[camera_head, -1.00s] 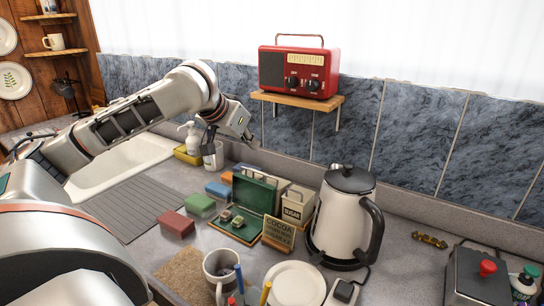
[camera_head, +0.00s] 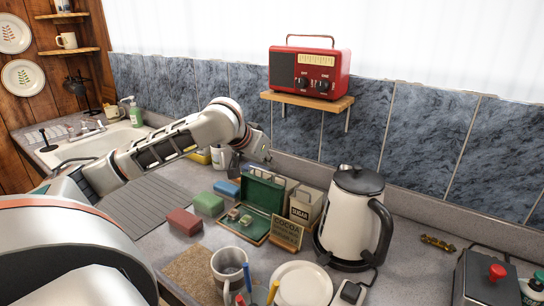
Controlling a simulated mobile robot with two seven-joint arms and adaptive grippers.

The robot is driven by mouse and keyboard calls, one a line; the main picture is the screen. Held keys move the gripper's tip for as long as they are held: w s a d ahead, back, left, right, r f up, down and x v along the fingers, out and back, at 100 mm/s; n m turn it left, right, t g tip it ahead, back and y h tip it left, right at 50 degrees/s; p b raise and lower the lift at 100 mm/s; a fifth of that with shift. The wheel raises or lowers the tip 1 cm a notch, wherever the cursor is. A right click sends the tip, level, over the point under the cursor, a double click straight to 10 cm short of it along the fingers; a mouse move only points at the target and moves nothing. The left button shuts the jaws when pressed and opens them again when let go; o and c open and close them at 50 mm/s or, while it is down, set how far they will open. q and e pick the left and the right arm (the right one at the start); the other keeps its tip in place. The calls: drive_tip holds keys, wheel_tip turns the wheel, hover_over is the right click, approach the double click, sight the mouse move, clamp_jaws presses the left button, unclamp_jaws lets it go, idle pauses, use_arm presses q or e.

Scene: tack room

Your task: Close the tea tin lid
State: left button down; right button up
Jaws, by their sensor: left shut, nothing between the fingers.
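The green tea tin (camera_head: 251,231) stands on the counter with its lid (camera_head: 263,193) raised upright at the back. Small items lie inside its base. My left gripper (camera_head: 267,159) is shut and empty, above and behind the raised lid, and looks apart from it. Its fingertips are small and dark in this view. My right gripper is not in view.
A sugar canister (camera_head: 303,206) and a cocoa box (camera_head: 287,233) stand close right of the tin, with a kettle (camera_head: 350,220) beyond. Sponges (camera_head: 208,204) lie to its left. A radio (camera_head: 309,72) sits on a shelf (camera_head: 309,101) above.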

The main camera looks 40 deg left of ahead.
use_arm(q)
drive_tip(key=shift+s+f, duration=0.3)
drive_tip(key=shift+s, duration=0.25)
drive_tip(key=shift+d, duration=0.1)
